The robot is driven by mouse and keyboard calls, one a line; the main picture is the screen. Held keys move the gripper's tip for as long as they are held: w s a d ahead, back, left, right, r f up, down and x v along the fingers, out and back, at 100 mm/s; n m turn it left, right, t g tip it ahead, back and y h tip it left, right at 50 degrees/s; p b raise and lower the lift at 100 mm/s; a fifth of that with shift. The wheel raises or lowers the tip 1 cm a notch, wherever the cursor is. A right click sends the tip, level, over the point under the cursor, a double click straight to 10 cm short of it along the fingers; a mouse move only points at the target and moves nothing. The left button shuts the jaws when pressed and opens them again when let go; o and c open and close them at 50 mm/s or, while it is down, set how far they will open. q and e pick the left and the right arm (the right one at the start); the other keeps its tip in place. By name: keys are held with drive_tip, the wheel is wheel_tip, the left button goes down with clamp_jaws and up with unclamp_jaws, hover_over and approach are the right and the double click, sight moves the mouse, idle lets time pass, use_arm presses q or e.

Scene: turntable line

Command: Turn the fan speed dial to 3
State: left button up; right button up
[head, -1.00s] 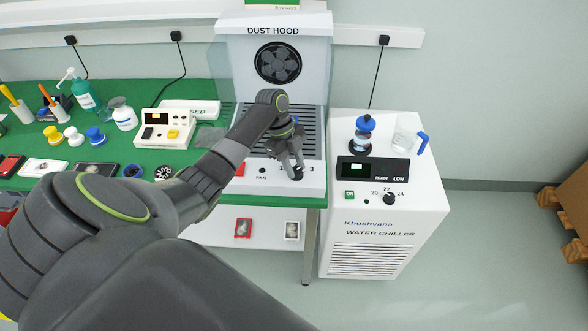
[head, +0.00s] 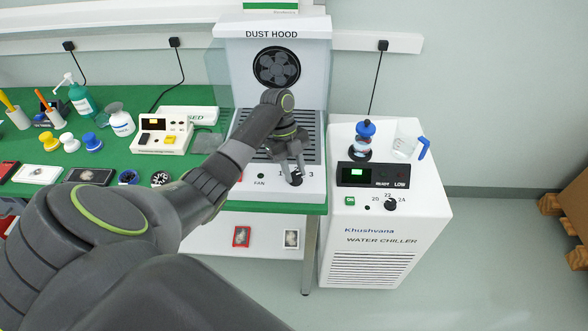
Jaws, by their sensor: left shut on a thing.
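The fan speed dial (head: 296,181) is a small black knob on the white front panel of the dust hood (head: 272,34). The numbers 1 and 3 show beside it, and the label FAN stands to its left. My left gripper (head: 294,175) reaches down from above and is shut on the dial. The fingers and wrist hide part of the dial, so its pointer direction cannot be read. My right gripper is not in view.
The water chiller (head: 375,235) stands right of the hood, with its own black knob (head: 390,204), a blue-capped flask (head: 362,140) and a beaker (head: 404,141) on top. A power supply box (head: 163,135) and bottles stand on the green bench to the left.

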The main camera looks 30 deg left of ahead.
use_arm(q)
drive_tip(key=o, duration=1)
drive_tip(key=shift+c, duration=0.2)
drive_tip(key=shift+r, duration=0.1)
drive_tip(key=shift+w+a+r, duration=0.1)
drive_tip(key=shift+a+r, duration=0.05)
drive_tip(key=shift+r, duration=0.1)
drive_tip(key=v, duration=0.5)
drive_tip(key=shift+a+r, duration=0.1)
drive_tip(key=p+v, duration=0.8)
drive_tip(key=v, duration=0.3)
drive_tip(key=shift+r, duration=0.15)
